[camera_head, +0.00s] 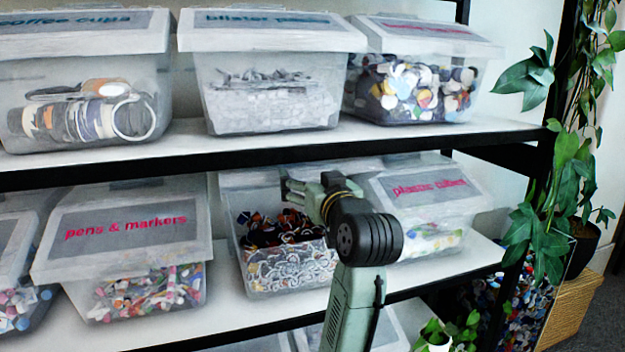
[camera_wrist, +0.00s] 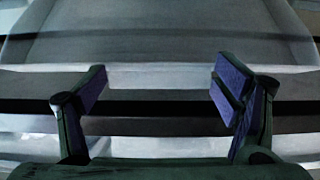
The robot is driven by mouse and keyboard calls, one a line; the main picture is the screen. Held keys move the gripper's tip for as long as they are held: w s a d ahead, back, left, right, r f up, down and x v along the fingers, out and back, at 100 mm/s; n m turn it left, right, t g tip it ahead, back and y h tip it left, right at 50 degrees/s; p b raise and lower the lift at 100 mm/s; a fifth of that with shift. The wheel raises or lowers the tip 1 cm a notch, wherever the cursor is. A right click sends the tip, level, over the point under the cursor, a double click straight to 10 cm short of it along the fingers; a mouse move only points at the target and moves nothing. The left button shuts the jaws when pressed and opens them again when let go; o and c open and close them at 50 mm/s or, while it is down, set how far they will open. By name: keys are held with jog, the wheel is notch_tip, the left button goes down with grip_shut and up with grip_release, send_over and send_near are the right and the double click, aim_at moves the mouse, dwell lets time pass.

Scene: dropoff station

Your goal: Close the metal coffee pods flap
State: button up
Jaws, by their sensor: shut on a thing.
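The metal coffee pods bin (camera_head: 292,275) is the clear box full of dark and coloured pods in the middle of the lower shelf. Its front is uncovered and the flap (camera_head: 247,181) is raised at the back, partly hidden by my gripper. My gripper (camera_head: 291,186) reaches in from the right at the top of this bin, at the flap. In the wrist view my gripper (camera_wrist: 160,95) has its two fingers well apart, shut on the flap; the grip contact itself is not clear there. A pale strip crosses between the fingers. The flap's label is not readable.
The pens & markers bin (camera_head: 130,240) stands closed to the left. The plastic cutlery bin (camera_head: 425,195) stands closed to the right, partly behind my arm. The upper shelf (camera_head: 400,140) with several bins runs above my gripper. Plants (camera_head: 545,240) hang at the right.

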jog(key=shift+s+f+b, duration=0.2)
jog(key=shift+f+b, duration=0.65)
jog(key=shift+b, duration=0.45)
jog(key=shift+c, duration=0.3)
notch_tip(320, 180, down, 18)
jog(key=w+t+y+b, duration=0.2)
jog(key=t+b, duration=0.6)
jog(key=b, duration=2.3)
jog(key=shift+a+t+y, duration=0.3)
jog(key=shift+t+y, duration=0.1)
jog(key=shift+w, duration=0.15)
jog(key=o, duration=1.4)
jog(key=shift+f, duration=0.1)
jog(key=shift+o, duration=1)
